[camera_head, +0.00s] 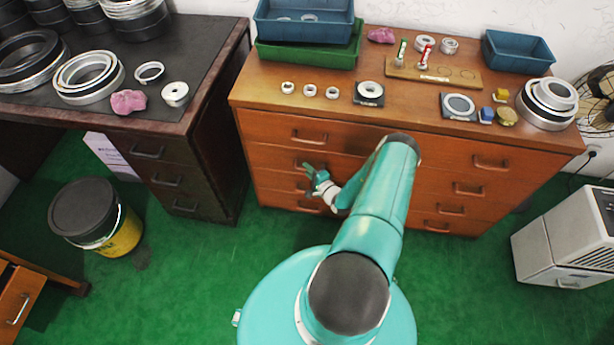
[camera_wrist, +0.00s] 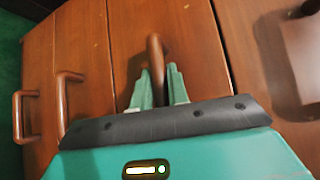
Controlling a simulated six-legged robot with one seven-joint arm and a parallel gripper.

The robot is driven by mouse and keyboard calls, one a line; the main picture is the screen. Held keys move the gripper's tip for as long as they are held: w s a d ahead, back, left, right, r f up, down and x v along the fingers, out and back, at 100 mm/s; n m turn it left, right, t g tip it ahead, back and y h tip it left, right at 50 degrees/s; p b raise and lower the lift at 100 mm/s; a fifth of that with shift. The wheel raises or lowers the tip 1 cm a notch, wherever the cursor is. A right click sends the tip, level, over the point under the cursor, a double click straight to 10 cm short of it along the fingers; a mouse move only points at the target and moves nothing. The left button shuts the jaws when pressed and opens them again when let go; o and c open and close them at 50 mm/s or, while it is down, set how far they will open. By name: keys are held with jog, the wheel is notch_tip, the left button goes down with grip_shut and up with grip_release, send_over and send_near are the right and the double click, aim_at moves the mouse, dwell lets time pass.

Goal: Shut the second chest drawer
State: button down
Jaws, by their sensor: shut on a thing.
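The wooden chest (camera_head: 262,118) stands against the wall, with stacked drawers that have bar handles. The second drawer (camera_head: 345,168) is below the top one; its left handle (camera_head: 308,165) is at my gripper (camera_head: 318,179). In the wrist view, my gripper (camera_wrist: 161,88) has its two green fingers on either side of this handle (camera_wrist: 156,55), closed on it. The second drawer's front (camera_wrist: 190,50) fills the middle of that view. How far the drawer stands out is hard to tell. My arm hides the middle of the chest front.
Lower drawer handles (camera_wrist: 66,95) show at the left of the wrist view. The chest top holds rings, trays and a wooden stand (camera_head: 432,75). A dark desk (camera_head: 215,60) and yellow bucket (camera_head: 125,235) are left; a white cabinet (camera_head: 570,235) is right. Green floor is clear in front.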

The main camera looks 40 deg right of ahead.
jog(key=shift+w+d, duration=0.15)
jog(key=shift+d, duration=0.1)
jog(key=c, duration=1.4)
grip_release()
jog(key=shift+w, duration=0.1)
jog(key=shift+o, duration=0.2)
jog(key=s+a+r, duration=0.1)
jog(key=s+r, duration=0.1)
jog(key=s, duration=1.1)
jog(key=shift+s+a, duration=0.35)
jog(key=shift+s, duration=0.05)
